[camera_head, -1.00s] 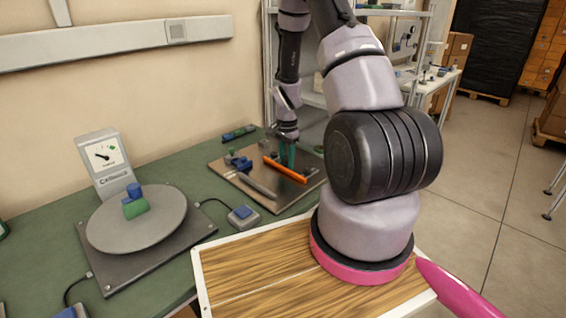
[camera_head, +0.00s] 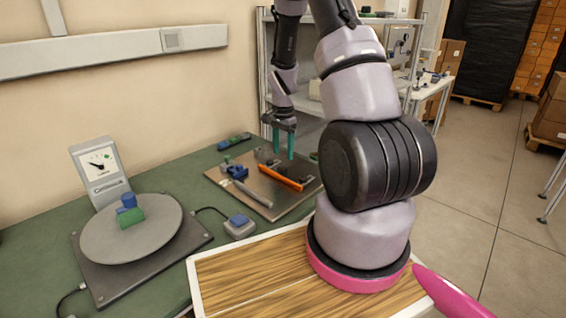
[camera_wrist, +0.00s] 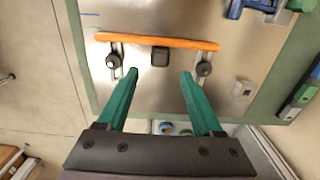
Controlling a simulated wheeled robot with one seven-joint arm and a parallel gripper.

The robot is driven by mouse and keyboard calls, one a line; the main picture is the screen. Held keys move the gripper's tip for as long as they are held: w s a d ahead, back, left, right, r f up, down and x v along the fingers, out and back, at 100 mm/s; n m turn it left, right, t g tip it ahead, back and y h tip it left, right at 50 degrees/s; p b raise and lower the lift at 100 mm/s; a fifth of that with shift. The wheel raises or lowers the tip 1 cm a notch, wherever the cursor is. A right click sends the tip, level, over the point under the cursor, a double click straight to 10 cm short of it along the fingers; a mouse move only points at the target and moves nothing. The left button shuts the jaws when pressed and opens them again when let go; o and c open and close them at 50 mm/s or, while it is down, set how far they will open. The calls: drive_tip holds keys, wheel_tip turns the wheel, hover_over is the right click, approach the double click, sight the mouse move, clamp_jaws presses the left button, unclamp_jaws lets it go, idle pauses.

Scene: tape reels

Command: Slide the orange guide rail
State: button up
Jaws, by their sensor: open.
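The orange guide rail (camera_head: 282,179) lies on a metal plate (camera_head: 262,205) on the green bench. In the wrist view the rail (camera_wrist: 165,41) runs across the upper part of the picture, with two slotted brackets with dark knobs (camera_wrist: 114,62) (camera_wrist: 204,68) below it and a dark block (camera_wrist: 159,57) between them. My gripper (camera_head: 283,150) is above the plate near the rail, its green fingers apart. In the wrist view the open fingers (camera_wrist: 160,73) point toward the rail, apart from it, with nothing between them.
A blue clamp-like part (camera_head: 238,168) and a grey bar (camera_head: 253,194) sit on the plate left of the rail. A round turntable (camera_head: 133,240) with blue and green blocks stands further left by a dial gauge (camera_head: 100,170). A small blue-topped box (camera_head: 239,226) lies between.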

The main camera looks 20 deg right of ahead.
drive_tip(key=shift+r, duration=1.9)
drive_tip(key=shift+r, duration=0.1)
wheel_tip(320, 180, up, 10)
drive_tip(key=n+t, duration=0.2)
hover_over(283, 166)
drive_tip(key=s+a, duration=0.2)
drive_tip(key=a, duration=0.1)
drive_tip(key=s+a+r+n+t, duration=0.15)
drive_tip(key=s+r, duration=0.25)
drive_tip(key=r, duration=0.6)
drive_tip(key=s+a+r+n+t+y, duration=0.1)
drive_tip(key=s+a+r+n+t, duration=0.1)
drive_tip(key=s+r, duration=0.4)
drive_tip(key=s+a+r+n+t+y, duration=0.1)
drive_tip(key=s+a+r+n, duration=0.3)
drive_tip(key=s, duration=0.7)
wheel_tip(283, 166, up, 2)
drive_tip(key=shift+a+r+t, duration=0.15)
drive_tip(key=shift+a+t, duration=0.1)
drive_tip(key=shift+t, duration=0.1)
drive_tip(key=shift+c, duration=0.3)
